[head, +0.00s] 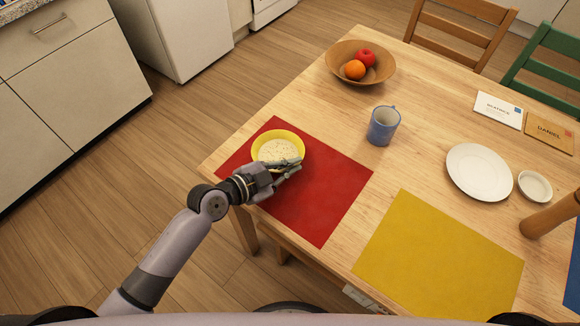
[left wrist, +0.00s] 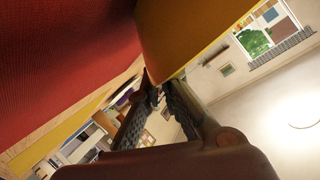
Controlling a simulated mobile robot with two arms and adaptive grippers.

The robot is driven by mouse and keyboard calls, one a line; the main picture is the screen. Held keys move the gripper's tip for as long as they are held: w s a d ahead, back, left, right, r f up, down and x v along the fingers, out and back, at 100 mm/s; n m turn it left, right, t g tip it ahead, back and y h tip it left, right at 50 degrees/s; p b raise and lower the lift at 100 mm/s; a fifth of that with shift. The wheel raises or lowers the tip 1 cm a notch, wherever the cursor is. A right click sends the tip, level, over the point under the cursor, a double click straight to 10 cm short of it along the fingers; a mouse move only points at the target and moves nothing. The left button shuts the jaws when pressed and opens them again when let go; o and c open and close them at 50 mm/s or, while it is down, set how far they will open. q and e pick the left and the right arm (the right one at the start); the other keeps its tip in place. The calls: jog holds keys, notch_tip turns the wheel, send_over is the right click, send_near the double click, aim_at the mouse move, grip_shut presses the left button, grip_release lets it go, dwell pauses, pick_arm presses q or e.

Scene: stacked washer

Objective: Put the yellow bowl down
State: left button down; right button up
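The yellow bowl (head: 301,146), with pale speckled contents, is over the upper left part of the red mat (head: 315,205). It looks upright; whether its base touches the mat cannot be told. My left gripper (head: 292,167) is at the bowl's near right rim, its fingers close together and seemingly shut on the bowl's edge. In the left wrist view, the bowl (left wrist: 185,30) is right at the fingertips (left wrist: 160,92), with the red mat (left wrist: 60,60) at the upper left. My right gripper is not in view.
A blue mug (head: 383,128) and a wooden fruit bowl (head: 340,75) stand beyond the red mat. A white plate (head: 479,172), small dish (head: 535,186) and bare yellow mat (head: 437,255) lie to the right. The red mat's right part is clear. The table's left edge is close.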

pick_arm(q)
jog(key=shift+f, duration=0.1)
jog(key=c, duration=2.3)
grip_release()
jog(key=shift+f, duration=0.2)
jog(key=o, duration=0.4)
jog(key=shift+r, duration=0.1)
jog(key=shift+o, duration=0.5)
